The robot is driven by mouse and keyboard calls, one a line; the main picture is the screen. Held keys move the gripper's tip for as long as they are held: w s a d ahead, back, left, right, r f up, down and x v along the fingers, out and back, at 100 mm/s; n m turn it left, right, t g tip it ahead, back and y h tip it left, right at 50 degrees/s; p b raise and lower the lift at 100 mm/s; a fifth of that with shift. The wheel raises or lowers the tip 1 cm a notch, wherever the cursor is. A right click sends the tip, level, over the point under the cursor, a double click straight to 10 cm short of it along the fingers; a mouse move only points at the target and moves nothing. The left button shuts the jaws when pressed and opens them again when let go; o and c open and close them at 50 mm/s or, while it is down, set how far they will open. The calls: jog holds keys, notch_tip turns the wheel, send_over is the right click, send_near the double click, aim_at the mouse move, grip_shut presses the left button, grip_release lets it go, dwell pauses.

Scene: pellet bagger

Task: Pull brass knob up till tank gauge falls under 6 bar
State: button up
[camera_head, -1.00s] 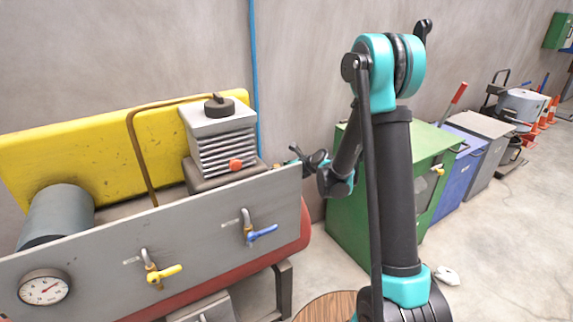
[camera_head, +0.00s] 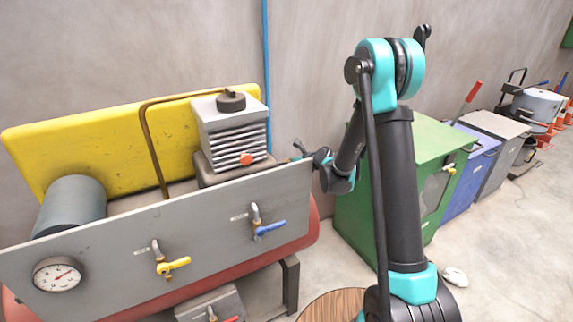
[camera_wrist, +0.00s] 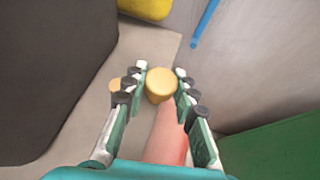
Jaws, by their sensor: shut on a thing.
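The brass knob (camera_wrist: 159,85) is a round yellow cap between my two fingers in the wrist view. My gripper (camera_wrist: 160,84) is shut on it, with one finger on each side. In the head view my gripper (camera_head: 299,152) is small, at the upper right corner of the grey panel (camera_head: 215,225); the knob itself cannot be made out there. The tank gauge (camera_head: 57,274) is a white round dial at the panel's left end. Its needle points to the upper right; the figures are too small to read. The red tank (camera_head: 306,232) lies behind the panel.
Yellow (camera_head: 173,266) and blue (camera_head: 267,229) valve handles stick out from the panel front. A finned compressor head (camera_head: 232,130) stands behind the panel, with a yellow guard (camera_head: 90,150) behind it. A green cabinet (camera_head: 433,140) stands to the right.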

grip_shut()
jog(key=shift+r, duration=0.8)
dwell(0.6)
jog(key=o, duration=1)
grip_release()
